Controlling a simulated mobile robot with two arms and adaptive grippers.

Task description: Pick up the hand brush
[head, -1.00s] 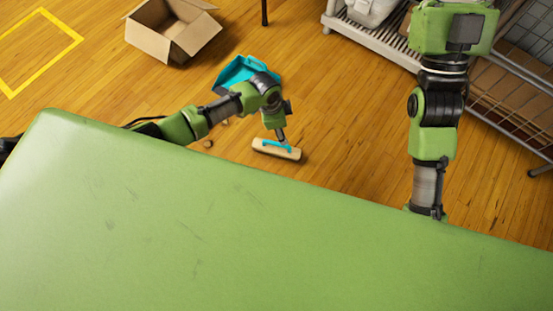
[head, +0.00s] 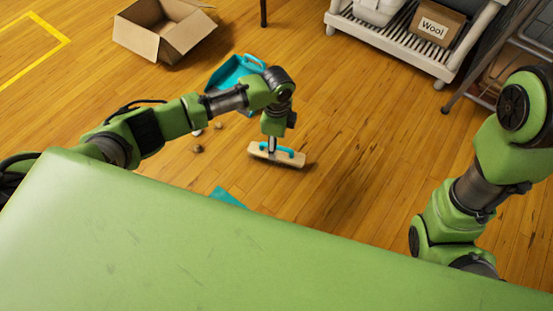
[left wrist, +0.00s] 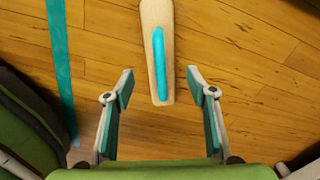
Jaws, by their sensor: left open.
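The hand brush (head: 293,159) lies on the wooden floor, a pale wooden block with a cyan handle on top. My left gripper (head: 271,146) points down over its middle in the head view. In the left wrist view the brush (left wrist: 165,89) runs up from between the open fingertips of my left gripper (left wrist: 160,72) to the top edge. A finger stands on each side of the brush with a gap, so nothing is gripped.
A blue dustpan (head: 231,72) lies behind my left arm, with small brown bits (head: 197,149) nearby. A teal piece (head: 228,197) lies close in front. An open cardboard box (head: 145,40) stands at back left, a rack (head: 392,41) with a Wool box (head: 437,27) at back right.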

